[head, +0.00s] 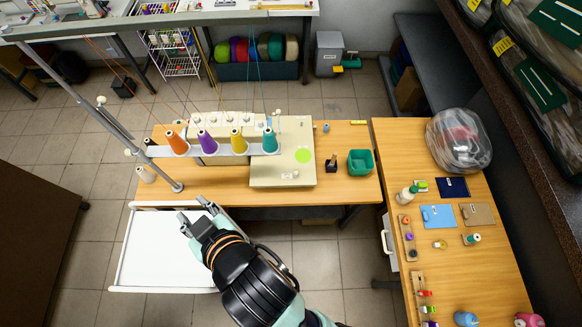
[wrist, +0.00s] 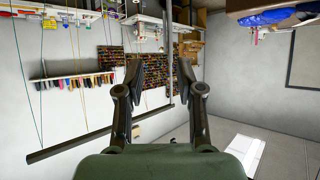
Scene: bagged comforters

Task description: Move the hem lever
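A cream sewing machine (head: 296,135) stands on the wooden table, with orange, purple, yellow and teal thread cones in a row along its left part. A round yellow-green spot and a small pale fitting (head: 290,175) show on its right part. I cannot make out which part is the hem lever. My gripper (head: 194,212) is in front of the table, over the white tray, apart from the machine. In the wrist view my gripper (wrist: 160,78) is open, with nothing between the fingers, facing a wall with thread racks.
A thread-stand pole (head: 140,140) slants past the machine's left. A green bin (head: 361,162) and a dark block (head: 331,163) sit to its right. The white tray (head: 150,270) is empty. The right-hand table (head: 460,275) holds a bagged bundle (head: 459,140) and small spools.

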